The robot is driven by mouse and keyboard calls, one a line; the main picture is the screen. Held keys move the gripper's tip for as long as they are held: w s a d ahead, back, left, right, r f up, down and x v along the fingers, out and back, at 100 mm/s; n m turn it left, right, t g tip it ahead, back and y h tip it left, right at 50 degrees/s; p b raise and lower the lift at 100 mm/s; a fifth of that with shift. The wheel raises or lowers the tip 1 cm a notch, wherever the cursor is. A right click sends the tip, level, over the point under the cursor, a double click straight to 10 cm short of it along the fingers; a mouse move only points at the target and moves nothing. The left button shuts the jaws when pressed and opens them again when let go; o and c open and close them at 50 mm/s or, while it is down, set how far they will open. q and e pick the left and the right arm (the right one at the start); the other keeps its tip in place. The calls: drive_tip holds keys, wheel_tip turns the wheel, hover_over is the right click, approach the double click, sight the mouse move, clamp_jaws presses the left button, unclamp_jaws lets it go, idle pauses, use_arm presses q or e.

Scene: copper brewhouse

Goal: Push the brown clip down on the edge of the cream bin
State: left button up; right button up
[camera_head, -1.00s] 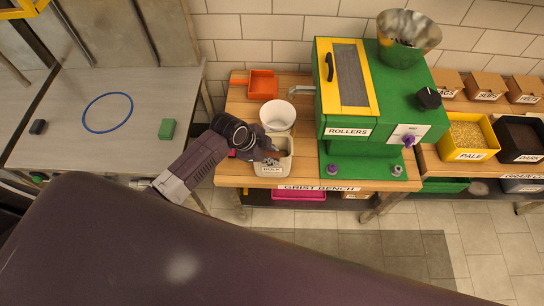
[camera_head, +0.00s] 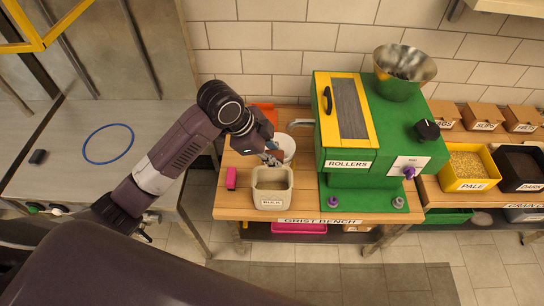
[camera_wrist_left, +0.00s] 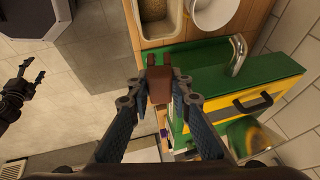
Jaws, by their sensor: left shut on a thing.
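My left gripper (camera_head: 271,153) is above the bench, at the bin's far side in the head view. In the left wrist view its fingers are closed on the brown clip (camera_wrist_left: 159,86). The clip looks apart from the bin there. In the head view I cannot make the clip out. My right gripper (camera_wrist_left: 30,80) shows at the left of the wrist view, its fingers spread and empty.
A white tub (camera_head: 284,146) stands right behind the bin, near an orange tray (camera_head: 265,110). A green roller mill (camera_head: 345,182) rises on the right. A pink block (camera_head: 231,178) lies left of the bin. A blue ring (camera_head: 108,144) lies on the left table.

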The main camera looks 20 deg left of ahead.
use_arm(q)
wheel_tip(320, 180, down, 8)
drive_tip(key=g+p, duration=0.2)
drive_tip(key=p, duration=0.4)
drive_tip(key=shift+w+a+f+n+h, duration=0.15)
drive_tip(key=shift+a+f+n+h, duration=0.15)
drive_tip(key=shift+a, duration=0.1)
use_arm(e)
wheel_tip(320, 180, up, 7)
drive_tip(key=shift+w+a, duration=0.25)
drive_tip(key=shift+w, duration=0.05)
use_arm(q)
drive_tip(key=shift+r, duration=0.1)
use_arm(e)
drive_tip(key=shift+r, duration=0.1)
use_arm(q)
wheel_tip(320, 180, down, 9)
drive_tip(key=b, duration=0.6)
use_arm(e)
wheel_tip(320, 180, down, 6)
drive_tip(key=shift+f, duration=0.25)
use_arm(q)
drive_tip(key=shift+f+b, duration=0.55)
drive_tip(key=shift+f, duration=0.15)
use_arm(e)
drive_tip(key=shift+f, duration=0.4)
